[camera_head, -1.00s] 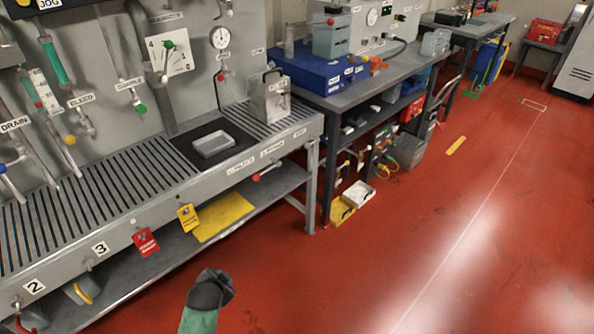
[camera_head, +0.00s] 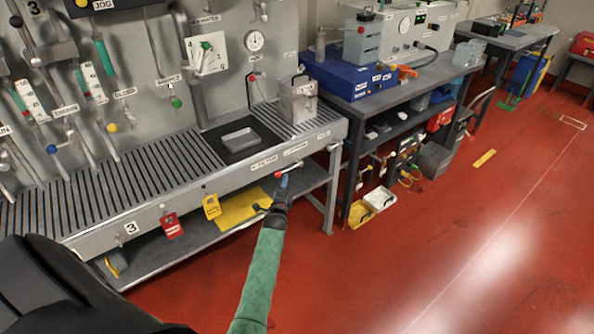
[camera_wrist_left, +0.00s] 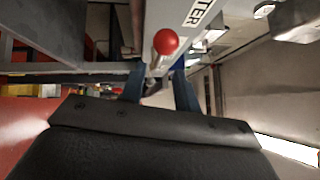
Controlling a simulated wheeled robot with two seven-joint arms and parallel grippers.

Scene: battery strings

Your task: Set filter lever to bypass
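The filter lever (camera_head: 278,175) is on the front face of the grey bench, below the labels FILTER and BYPASS, with its red knob toward the FILTER side at the left. The left gripper's fingers (camera_wrist_left: 160,84) stand apart on either side; contact with the rod cannot be told. My right gripper is not in view.
The bench top (camera_head: 110,182) is slatted, with a grey tray (camera_head: 240,138) on it. Red (camera_head: 172,226) and yellow (camera_head: 211,206) tags hang from its front edge. A lower shelf (camera_head: 180,240) lies underneath. Yellow and white bins stand at the right; the red floor is open beyond.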

